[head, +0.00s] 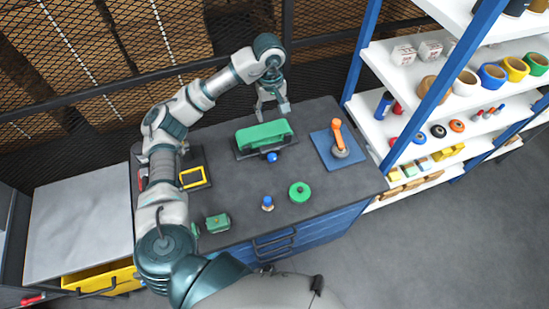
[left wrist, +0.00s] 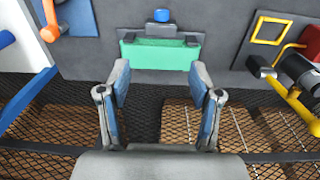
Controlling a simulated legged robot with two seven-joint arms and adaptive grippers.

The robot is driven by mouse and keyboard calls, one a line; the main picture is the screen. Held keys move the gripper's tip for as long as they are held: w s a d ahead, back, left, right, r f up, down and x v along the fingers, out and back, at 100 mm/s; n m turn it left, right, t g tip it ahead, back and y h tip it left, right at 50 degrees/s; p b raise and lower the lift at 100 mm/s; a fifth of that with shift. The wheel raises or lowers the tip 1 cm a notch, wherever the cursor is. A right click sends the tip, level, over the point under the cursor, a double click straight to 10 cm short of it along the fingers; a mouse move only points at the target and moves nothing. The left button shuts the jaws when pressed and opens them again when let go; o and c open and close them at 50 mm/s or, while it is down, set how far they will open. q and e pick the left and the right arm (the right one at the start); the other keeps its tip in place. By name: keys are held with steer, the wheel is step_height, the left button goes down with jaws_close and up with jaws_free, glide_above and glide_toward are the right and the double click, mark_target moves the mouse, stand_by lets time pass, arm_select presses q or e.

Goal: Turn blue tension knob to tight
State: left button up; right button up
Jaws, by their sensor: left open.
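The blue knob (head: 272,157) sits on the front side of a green block-like device (head: 264,134) on a dark base, on the grey workbench. In the left wrist view the blue knob (left wrist: 161,15) shows near the top edge, just beyond the green device (left wrist: 160,55). My left gripper (head: 272,108) is behind the green device, near the bench's back edge. In the left wrist view its two fingers (left wrist: 161,78) are spread apart with nothing between them, short of the device. My right gripper is not in view.
A blue plate (head: 325,160) with an orange-handled tool (head: 338,138) lies to the right. A green disc (head: 299,191), a blue-topped peg (head: 267,203) and a green box (head: 217,223) stand nearer. A yellow-framed item (head: 193,178) is at left. A mesh fence (head: 110,85) rises behind.

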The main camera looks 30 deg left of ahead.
arm_select(q)
steer(key=f, duration=0.1)
steer(key=b, duration=0.9)
glide_above(274, 157)
step_height(274, 157, down, 14)
step_height(274, 157, down, 12)
steer(key=shift+s+a+r, duration=0.1)
steer(key=shift+a, duration=0.05)
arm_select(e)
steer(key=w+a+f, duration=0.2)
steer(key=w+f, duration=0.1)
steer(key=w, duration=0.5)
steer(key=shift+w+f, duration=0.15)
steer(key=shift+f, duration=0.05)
arm_select(q)
steer(key=c, duration=1.1)
steer(key=shift+g+y, duration=0.4)
steer(key=shift+g, duration=0.2)
steer(key=shift+c, duration=0.2)
steer(key=shift+g+y, duration=0.3)
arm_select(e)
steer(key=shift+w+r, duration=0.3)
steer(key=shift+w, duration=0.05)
